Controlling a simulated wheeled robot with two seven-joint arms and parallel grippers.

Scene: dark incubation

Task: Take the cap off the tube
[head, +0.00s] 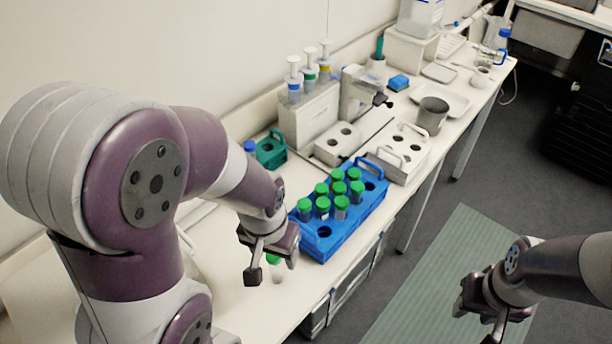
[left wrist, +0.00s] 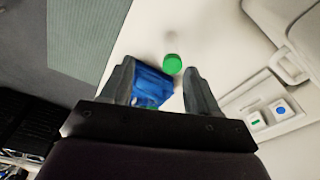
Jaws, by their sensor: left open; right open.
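A tube (head: 278,275) with a green cap (head: 273,259) is on the white bench just in front of the blue rack, partly hidden by my left gripper. My left gripper (head: 268,266) is open, with its fingers close to this tube. In the left wrist view a round green cap (left wrist: 172,64) shows near the gap between the two open fingers (left wrist: 160,72), nearer the right one. I cannot tell whether the fingers touch it. My right gripper (head: 483,308) is open and empty, off the bench above the floor mat.
The blue rack (head: 318,248) holds several green-capped tubes and also shows in the left wrist view (left wrist: 150,86). Behind it stand a white holed block (head: 400,160), a grey beaker (head: 432,115) and a small teal rack (head: 271,152). The bench left of the blue rack is mostly clear.

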